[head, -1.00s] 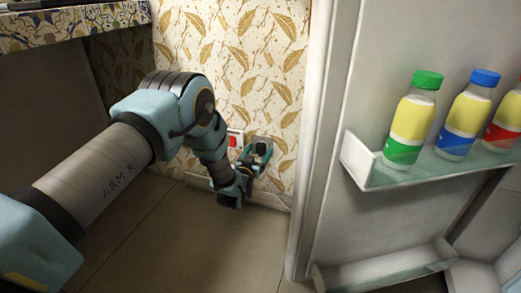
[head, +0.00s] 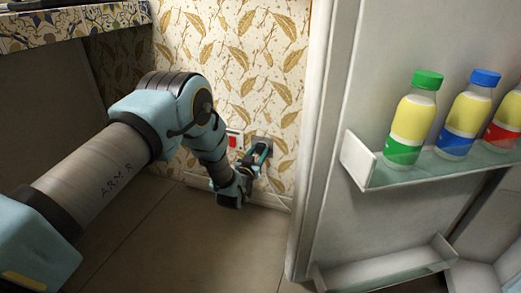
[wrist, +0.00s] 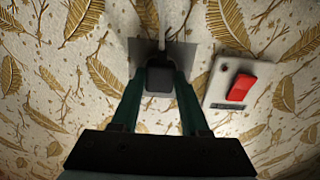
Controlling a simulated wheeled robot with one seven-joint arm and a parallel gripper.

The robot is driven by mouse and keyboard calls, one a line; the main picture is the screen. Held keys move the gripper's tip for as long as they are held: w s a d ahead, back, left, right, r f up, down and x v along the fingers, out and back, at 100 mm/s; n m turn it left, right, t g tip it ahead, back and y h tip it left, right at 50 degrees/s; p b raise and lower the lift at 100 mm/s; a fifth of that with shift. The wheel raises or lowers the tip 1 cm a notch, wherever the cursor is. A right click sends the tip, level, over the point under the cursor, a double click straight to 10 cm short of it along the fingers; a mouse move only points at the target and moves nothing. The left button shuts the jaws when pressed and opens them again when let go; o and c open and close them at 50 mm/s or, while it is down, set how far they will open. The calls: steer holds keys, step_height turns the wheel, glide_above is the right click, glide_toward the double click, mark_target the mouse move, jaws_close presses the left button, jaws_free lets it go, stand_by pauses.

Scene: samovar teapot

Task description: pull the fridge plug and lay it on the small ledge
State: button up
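The black fridge plug (wrist: 158,80) sits at a grey socket plate (wrist: 146,50) on the patterned wall, in the middle of the wrist view. My gripper (wrist: 160,77) has its two teal fingers against the plug's left and right sides, closed on it. In the head view my gripper (head: 259,155) is at the socket plate (head: 267,141), low on the wall, and largely covers the plug. The plug appears still against the plate. I cannot make out a small ledge with certainty in either view.
A red switch (head: 232,141) on a white plate is just left of the socket; it also shows in the wrist view (wrist: 241,87). The open fridge door (head: 335,215) with shelved bottles (head: 411,120) stands to the right. A patterned counter (head: 75,28) is upper left. The floor (head: 180,240) is clear.

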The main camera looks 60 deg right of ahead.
jaws_close()
stand_by(0.3)
steer(key=p+v, duration=0.3)
steer(key=v, duration=0.3)
steer(key=shift+p, duration=0.3)
stand_by(0.9)
stand_by(0.3)
